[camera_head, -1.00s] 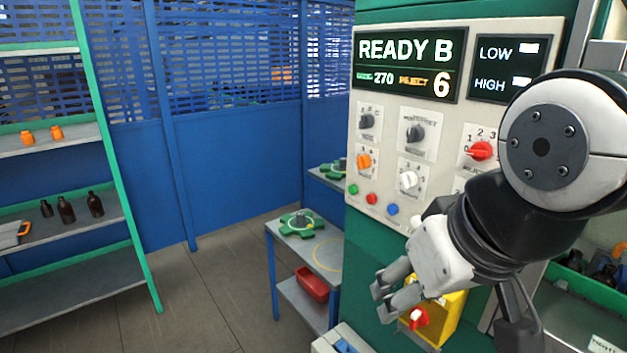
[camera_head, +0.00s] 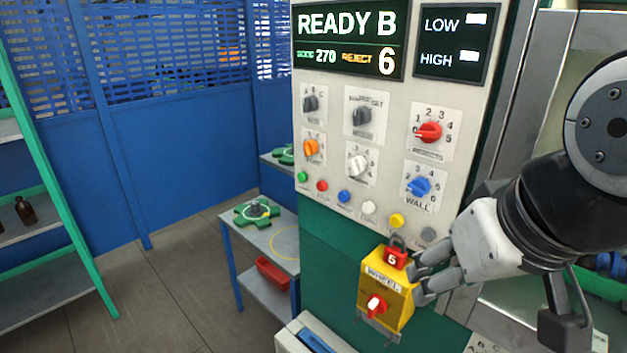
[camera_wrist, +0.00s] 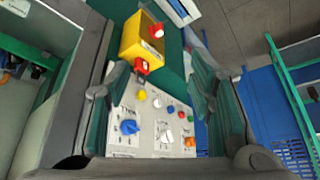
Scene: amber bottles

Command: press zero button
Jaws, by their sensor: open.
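The pale control panel (camera_head: 390,120) carries a row of small round buttons: green (camera_head: 302,176), red (camera_head: 321,185), blue (camera_head: 344,196), white (camera_head: 368,207), yellow (camera_head: 397,220) and grey (camera_head: 428,234). Their labels are too small to read, so I cannot tell which is zero. My gripper (camera_head: 419,279) is open and empty, below the row's right end, in front of the yellow box's right edge. In the wrist view the yellow button (camera_wrist: 142,94) and white button (camera_wrist: 156,103) show between the spread fingers. I see no contact with any button.
A yellow box (camera_head: 385,290) labelled WHEEL, with a red padlock (camera_head: 396,257) and red knob (camera_head: 376,305), sits below the panel. Knobs, including a blue one (camera_head: 419,187), sit above the buttons. A display (camera_head: 348,40) reads READY B. A small table (camera_head: 270,240) stands left.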

